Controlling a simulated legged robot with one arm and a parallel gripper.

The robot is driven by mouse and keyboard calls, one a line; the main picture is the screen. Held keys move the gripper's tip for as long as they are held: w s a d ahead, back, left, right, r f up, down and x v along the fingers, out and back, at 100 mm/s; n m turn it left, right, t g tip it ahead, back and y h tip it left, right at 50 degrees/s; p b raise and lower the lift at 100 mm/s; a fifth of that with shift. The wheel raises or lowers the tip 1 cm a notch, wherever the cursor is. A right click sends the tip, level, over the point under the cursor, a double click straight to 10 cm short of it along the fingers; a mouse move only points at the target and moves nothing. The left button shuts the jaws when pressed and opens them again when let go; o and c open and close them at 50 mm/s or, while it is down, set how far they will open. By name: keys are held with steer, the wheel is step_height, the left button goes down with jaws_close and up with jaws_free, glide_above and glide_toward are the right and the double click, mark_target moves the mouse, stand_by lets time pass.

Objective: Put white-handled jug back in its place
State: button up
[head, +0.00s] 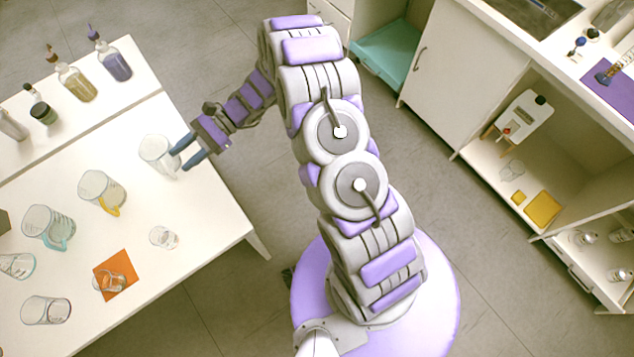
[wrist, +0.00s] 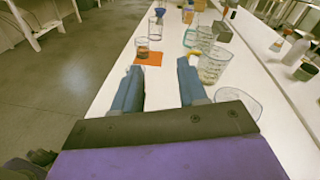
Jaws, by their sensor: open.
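The clear glass jug nearest my gripper (head: 157,154) stands upright on the white table, near its right edge in the head view. It looks like the white-handled jug; its handle is hard to make out against the table. My gripper (head: 181,156) is open and empty, with its blue fingertips close to the jug's right side. I cannot tell whether they touch it. In the wrist view the fingers (wrist: 159,68) are apart, and a clear rim, probably this jug (wrist: 240,98), shows beyond the right finger. A yellow-handled jug (head: 102,190) stands further along the table.
Bottles, including a purple one (head: 115,62), line the raised back shelf. A cabinet (head: 470,70) stands at right; floor between is clear.

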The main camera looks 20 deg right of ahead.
steer(key=s+d+r+n+g+h, duration=0.1)
steer(key=s+d+r+n+h, duration=0.25)
steer(key=s+r, duration=0.35)
steer(key=s+d+r+n+g+h, duration=0.1)
steer(key=s+d+r+n+h, duration=0.25)
steer(key=s+r, duration=0.3)
steer(key=s+d+r+n+t+h, duration=0.2)
steer(key=s+d+h, duration=0.2)
steer(key=s+d, duration=0.4)
steer(key=s+d+r+n+t+h, duration=0.2)
steer(key=s+d+t+h, duration=0.1)
steer(key=s+d, duration=0.6)
steer(key=d+h, duration=0.1)
steer(key=d, duration=0.2)
steer(key=shift+d+r+t+h, duration=0.2)
steer(key=shift+d+t+h, duration=0.05)
steer(key=shift+t+h, duration=0.05)
